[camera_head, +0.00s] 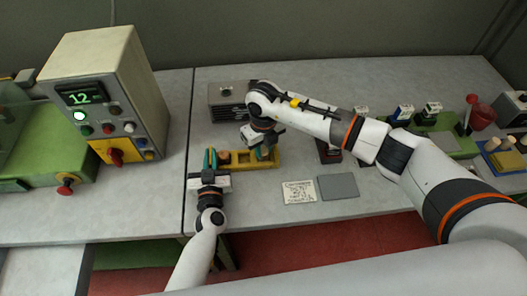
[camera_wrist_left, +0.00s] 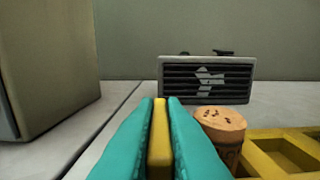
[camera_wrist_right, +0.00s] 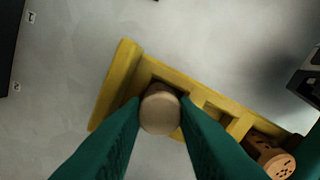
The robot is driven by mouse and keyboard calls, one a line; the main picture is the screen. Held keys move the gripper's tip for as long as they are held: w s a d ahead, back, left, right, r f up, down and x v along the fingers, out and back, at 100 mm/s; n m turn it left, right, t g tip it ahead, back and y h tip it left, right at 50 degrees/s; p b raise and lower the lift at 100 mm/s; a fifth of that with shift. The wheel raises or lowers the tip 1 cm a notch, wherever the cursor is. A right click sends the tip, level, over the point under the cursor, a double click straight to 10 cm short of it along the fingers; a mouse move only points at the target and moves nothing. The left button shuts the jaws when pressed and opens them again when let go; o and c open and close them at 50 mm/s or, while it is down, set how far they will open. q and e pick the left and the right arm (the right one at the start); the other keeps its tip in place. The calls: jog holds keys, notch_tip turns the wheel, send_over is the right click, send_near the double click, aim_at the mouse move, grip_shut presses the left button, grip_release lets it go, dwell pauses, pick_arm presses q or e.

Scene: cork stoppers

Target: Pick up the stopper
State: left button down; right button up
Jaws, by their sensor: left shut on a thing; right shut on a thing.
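A yellow rack with compartments (camera_head: 240,167) lies on the table. My left gripper (camera_head: 210,158) is shut on its left end wall, a yellow strip (camera_wrist_left: 159,140) between the teal fingers. A dotted brown cork (camera_wrist_left: 220,122) stands in the rack beside these fingers; it also shows in the right wrist view (camera_wrist_right: 270,155). My right gripper (camera_head: 266,151) is over the rack's right end. In the right wrist view its fingers (camera_wrist_right: 160,118) are shut on a stopper with a pale round top (camera_wrist_right: 160,110), at the end compartment. I cannot tell whether it is clear of the rack.
A grey vented box (camera_head: 228,100) stands behind the rack. A control box (camera_head: 105,95) reading 12 is at left. A written card (camera_head: 299,191) and a grey pad (camera_head: 338,186) lie at front right. A red funnel (camera_head: 481,114) stands far right. My right arm crosses the table.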

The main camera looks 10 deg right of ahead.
aim_at(263, 150)
pick_arm(q)
jog(key=c, duration=1.4)
grip_release()
jog(key=shift+c, duration=0.2)
pick_arm(e)
notch_tip(263, 150, up, 10)
pick_arm(q)
jog(key=s, duration=1.2)
jog(key=shift+a, duration=0.35)
jog(key=shift+r+h, duration=0.1)
jog(key=shift+h, duration=0.2)
